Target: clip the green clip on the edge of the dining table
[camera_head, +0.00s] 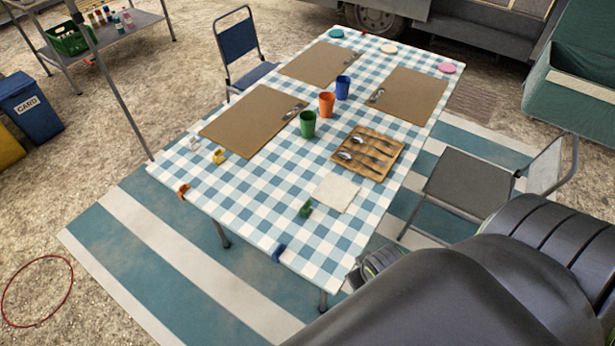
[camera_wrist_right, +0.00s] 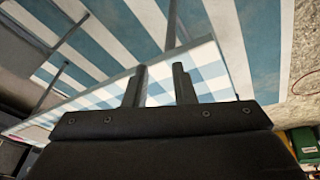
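The green clip (camera_head: 306,209) lies on the checked cloth of the dining table (camera_head: 240,215), inward from the near edge and beside a white napkin (camera_head: 338,194). A blue clip (camera_head: 279,252) and an orange clip (camera_head: 183,191) sit at the table's edge. A yellow clip (camera_head: 218,156) and a white clip (camera_head: 194,144) lie on the cloth. My right gripper (camera_wrist_right: 159,76) is open, with nothing visible between its fingers; the table's cloth shows beyond them. In the head view my right arm covers the lower right. My left gripper is not in view.
Cork boards (camera_head: 253,121), a green cup (camera_head: 308,124) with other cups, and a wooden tray (camera_head: 361,170) of spoons stand on the table. A grey chair (camera_head: 462,189) is at the right side. The table's near left part is mostly clear.

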